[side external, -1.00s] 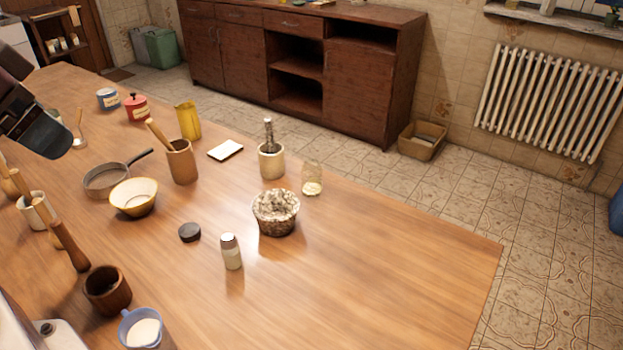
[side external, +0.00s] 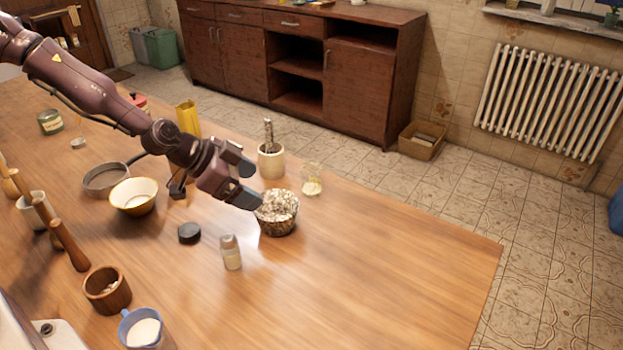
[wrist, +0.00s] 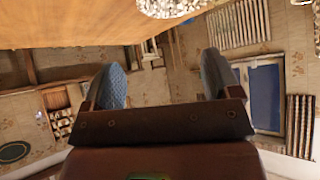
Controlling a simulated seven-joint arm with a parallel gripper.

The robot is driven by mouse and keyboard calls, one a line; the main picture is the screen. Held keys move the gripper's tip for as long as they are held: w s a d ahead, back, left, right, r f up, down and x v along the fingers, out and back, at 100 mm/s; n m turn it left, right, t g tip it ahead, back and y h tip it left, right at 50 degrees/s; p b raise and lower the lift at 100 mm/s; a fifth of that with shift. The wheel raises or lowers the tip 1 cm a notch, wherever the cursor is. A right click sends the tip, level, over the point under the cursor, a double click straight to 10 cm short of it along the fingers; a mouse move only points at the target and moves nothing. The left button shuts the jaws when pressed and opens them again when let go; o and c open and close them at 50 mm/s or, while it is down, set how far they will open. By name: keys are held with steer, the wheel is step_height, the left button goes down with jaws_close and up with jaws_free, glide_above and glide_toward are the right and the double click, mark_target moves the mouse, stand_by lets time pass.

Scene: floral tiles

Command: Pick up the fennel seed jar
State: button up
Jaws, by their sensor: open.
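A small clear glass jar (side external: 312,180) with pale contents stands upright at the table's far edge in the side external view. I cannot read a label on it, so I cannot tell for sure that it is the fennel seed jar. A labelled greenish jar (side external: 50,122) stands at the far left. A small pale shaker-like jar (side external: 231,252) stands nearer the front. My gripper (side external: 247,183) is open, left of the glass jar and beside the speckled bowl. In the wrist view its fingers (wrist: 162,82) are apart with nothing between them.
The speckled bowl (side external: 277,212) is close to my lower finger; whether they touch is unclear. Its rim also shows in the wrist view (wrist: 172,6). A mortar with pestle (side external: 271,160) stands behind the gripper. A dark lid (side external: 189,233) lies nearby. The table's right part is clear.

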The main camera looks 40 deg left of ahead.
mark_target(304, 169)
steer(key=w+f+n+t, duration=0.1)
steer(key=w+f, duration=0.1)
steer(key=w, duration=0.2)
steer(key=w+a+f+n+t, duration=0.1)
steer(key=w+f+t, duration=0.1)
steer(key=w, duration=0.2)
steer(key=w+a+f+n+t, duration=0.1)
steer(key=w+f, duration=0.1)
steer(key=w, duration=0.3)
steer(key=shift+n+t+y, duration=0.4)
steer(key=shift+d+r+x, duration=0.1)
steer(key=shift+r+x, duration=0.05)
steer(key=shift+x, duration=0.7)
steer(key=shift+d+r+x, duration=0.1)
steer(key=shift+x, duration=0.8)
steer(key=shift+d+r+x, duration=0.1)
steer(key=shift+r+x, duration=0.05)
steer(key=shift+x, duration=0.7)
steer(key=shift+w, duration=0.1)
steer(key=shift+c, duration=0.5)
steer(key=c, duration=0.9)
